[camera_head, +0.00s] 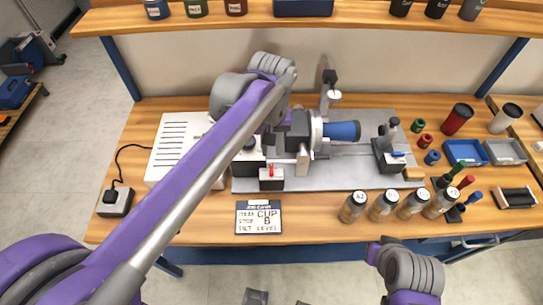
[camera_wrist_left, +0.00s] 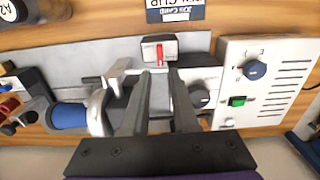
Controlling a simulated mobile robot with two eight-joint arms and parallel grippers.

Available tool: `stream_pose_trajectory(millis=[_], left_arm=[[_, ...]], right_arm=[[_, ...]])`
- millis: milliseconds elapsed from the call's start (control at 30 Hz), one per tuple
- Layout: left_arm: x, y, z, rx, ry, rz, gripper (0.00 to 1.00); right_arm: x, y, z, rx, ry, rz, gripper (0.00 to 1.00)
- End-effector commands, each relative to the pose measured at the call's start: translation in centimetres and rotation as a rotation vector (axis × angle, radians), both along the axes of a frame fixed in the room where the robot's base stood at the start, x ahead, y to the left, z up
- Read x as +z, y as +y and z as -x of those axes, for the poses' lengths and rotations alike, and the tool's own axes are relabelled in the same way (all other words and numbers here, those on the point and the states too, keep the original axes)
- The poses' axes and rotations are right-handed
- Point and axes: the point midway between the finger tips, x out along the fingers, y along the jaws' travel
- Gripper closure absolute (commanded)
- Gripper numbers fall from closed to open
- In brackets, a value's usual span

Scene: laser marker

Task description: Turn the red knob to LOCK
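The red knob (camera_head: 270,170) is a small red lever on a grey box at the front edge of the machine's plate. In the left wrist view the red knob (camera_wrist_left: 159,54) stands on the box's pale face; its label is too small to read. My left gripper (camera_head: 284,158) hangs over the machine, just behind the knob. In the left wrist view its two fingers (camera_wrist_left: 158,72) are apart and empty, with tips close to the knob; I cannot tell whether they touch.
A white control box (camera_head: 172,150) stands left, with a blue dial (camera_wrist_left: 256,69) and green button (camera_wrist_left: 237,101). The blue cylinder (camera_head: 342,131) lies right of the gripper. A job card (camera_head: 258,217) and several labelled jars (camera_head: 384,206) line the front. A shelf (camera_head: 350,18) runs above.

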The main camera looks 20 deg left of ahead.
Motion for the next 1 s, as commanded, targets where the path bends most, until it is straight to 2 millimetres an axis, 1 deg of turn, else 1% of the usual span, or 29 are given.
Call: stream_pose_trajectory(millis=[33,100,200,633,767,1000], left_arm=[[0.8,0.0,0.0,0.0,0.0,0.0,0.72],[1.6,0.0,0.0,0.0,0.0,0.0,0.72],[2.3,0.0,0.0,0.0,0.0,0.0,0.72],[2.7,0.0,0.0,0.0,0.0,0.0,0.72],[3.7,0.0,0.0,0.0,-0.001,0.0,0.72],[6.2,0.0,-0.1,0.0,-0.002,0.0,0.72]], right_arm=[[0.1,0.0,0.0,0.0,-0.001,0.0,1.0],[0.2,0.0,0.0,0.0,-0.001,0.0,1.0],[0.2,0.0,-0.1,0.0,-0.001,0.0,1.0],[0.4,0.0,-0.1,0.0,-0.002,0.0,1.0],[1.2,0.0,-0.3,0.0,-0.006,0.0,1.0],[3.3,0.0,-1.0,0.0,-0.019,0.0,1.0]])
